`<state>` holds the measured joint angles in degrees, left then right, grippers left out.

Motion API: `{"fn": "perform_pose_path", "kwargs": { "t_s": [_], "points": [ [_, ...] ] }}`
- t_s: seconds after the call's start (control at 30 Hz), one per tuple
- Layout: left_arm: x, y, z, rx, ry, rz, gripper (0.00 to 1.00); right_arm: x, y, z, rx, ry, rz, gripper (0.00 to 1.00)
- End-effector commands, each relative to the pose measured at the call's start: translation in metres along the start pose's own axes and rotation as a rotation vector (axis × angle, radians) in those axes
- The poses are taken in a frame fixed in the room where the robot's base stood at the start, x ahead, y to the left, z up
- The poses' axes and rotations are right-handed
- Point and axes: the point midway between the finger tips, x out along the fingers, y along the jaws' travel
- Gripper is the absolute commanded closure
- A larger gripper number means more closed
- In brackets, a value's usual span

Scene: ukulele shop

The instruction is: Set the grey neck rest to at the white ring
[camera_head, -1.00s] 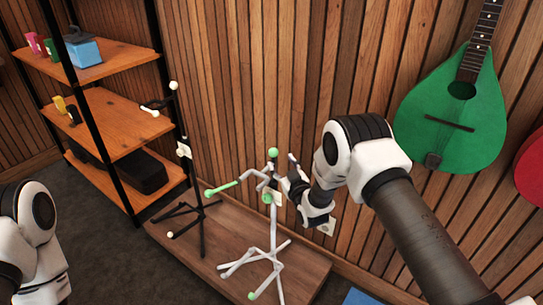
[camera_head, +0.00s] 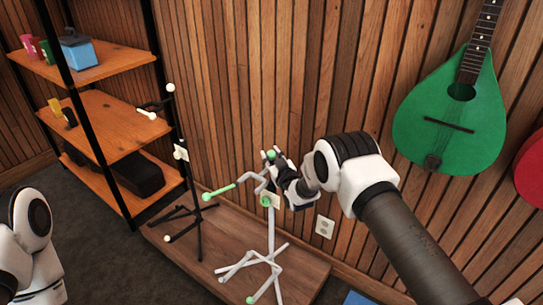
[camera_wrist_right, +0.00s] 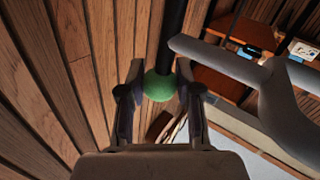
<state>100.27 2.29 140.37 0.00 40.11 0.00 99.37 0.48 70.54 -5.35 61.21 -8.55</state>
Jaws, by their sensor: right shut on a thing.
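The grey stand (camera_head: 271,235) stands upright on the wooden platform, with green tips and a small tag on it. Its grey neck rest (camera_head: 249,178) branches off near the top, with one green-tipped arm pointing left; grey arms also show at the right of the right wrist view (camera_wrist_right: 225,62). My right gripper (camera_head: 271,157) is at the stand's top, its fingers on both sides of a green ball (camera_wrist_right: 160,87) and shut on it. A dark rod shows beyond the ball in the wrist view. I cannot make out a white ring. My left gripper is out of view.
A black stand (camera_head: 187,170) with white tips is close to the left on the same wooden platform (camera_head: 310,262). A shelf unit (camera_head: 110,125) stands further left. A plank wall is close behind, with a green instrument (camera_head: 455,115) hanging at the right.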

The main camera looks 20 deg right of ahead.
Motion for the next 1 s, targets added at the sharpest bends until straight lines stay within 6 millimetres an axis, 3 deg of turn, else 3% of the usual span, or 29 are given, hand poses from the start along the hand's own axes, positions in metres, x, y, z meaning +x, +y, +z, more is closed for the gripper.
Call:
{"fn": "perform_pose_path", "kwargs": {
  "t_s": [0.13,0.4,0.5,0.63,0.93,0.97,1.0],
  "points": [
    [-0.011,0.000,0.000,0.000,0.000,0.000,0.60,0.001,0.004,-0.021,0.000,0.003,0.001,1.00],
    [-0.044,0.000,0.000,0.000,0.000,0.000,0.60,0.002,0.019,-0.096,0.000,0.010,0.002,1.00],
    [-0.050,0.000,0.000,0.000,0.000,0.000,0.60,0.001,0.022,-0.113,0.000,0.008,0.002,1.00],
    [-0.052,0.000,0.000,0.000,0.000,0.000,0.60,0.001,0.024,-0.122,0.000,0.006,0.002,1.00],
    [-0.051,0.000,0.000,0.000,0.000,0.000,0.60,0.001,0.024,-0.121,0.000,0.005,0.001,1.00],
    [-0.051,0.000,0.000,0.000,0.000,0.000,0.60,0.001,0.024,-0.121,0.000,0.004,0.001,0.56],
    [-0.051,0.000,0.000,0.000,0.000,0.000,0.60,0.001,0.024,-0.121,0.000,0.004,0.001,0.42]
  ]
}}
